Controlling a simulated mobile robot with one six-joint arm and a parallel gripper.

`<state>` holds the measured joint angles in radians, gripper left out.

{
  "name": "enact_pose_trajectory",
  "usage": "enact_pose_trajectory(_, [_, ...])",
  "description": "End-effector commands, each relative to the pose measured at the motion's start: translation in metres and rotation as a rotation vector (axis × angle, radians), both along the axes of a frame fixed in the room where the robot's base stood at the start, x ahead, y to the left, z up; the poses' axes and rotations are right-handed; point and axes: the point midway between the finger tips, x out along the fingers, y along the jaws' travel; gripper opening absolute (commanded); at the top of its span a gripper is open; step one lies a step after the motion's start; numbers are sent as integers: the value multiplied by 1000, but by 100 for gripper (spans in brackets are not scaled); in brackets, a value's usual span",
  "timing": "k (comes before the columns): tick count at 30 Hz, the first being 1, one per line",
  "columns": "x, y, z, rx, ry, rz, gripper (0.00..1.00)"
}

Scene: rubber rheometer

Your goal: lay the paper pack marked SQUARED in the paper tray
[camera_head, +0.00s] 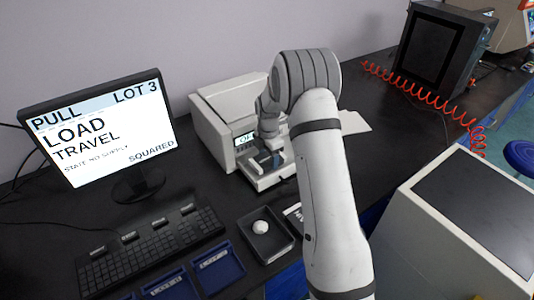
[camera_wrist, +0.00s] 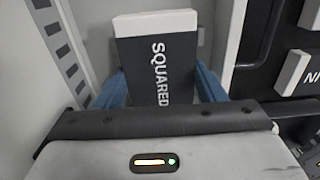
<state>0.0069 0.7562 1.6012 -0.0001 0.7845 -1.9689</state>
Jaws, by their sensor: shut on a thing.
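The dark paper pack marked SQUARED (camera_wrist: 160,62), with a white end, stands between the blue fingers of my gripper (camera_wrist: 162,88) in the wrist view. The fingers are shut on its two sides. In the head view my gripper (camera_head: 267,160) is low at the front of the white printer (camera_head: 215,115), over its pale front tray (camera_head: 268,181). My arm and gripper hide part of this tray and most of the pack. I cannot tell whether the pack touches the tray.
A monitor (camera_head: 98,135) showing LOAD and SQUARED stands left, behind a black keyboard (camera_head: 150,250). A dark dish (camera_head: 265,247) with a white ball and blue trays (camera_head: 220,268) lie in front. Loose white sheets (camera_head: 353,122) and a red coiled cable (camera_head: 425,93) are right.

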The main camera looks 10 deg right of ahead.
Motion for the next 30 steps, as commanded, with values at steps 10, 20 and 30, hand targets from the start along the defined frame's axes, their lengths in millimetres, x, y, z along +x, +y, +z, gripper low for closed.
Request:
enact_pose_trajectory(10, [0, 0, -14, 0, -1, 1, 37])
enact_pose_trajectory(20, [0, 1, -14, 0, -1, 1, 80])
enact_pose_trajectory(30, [0, 1, -14, -1, -1, 2, 89])
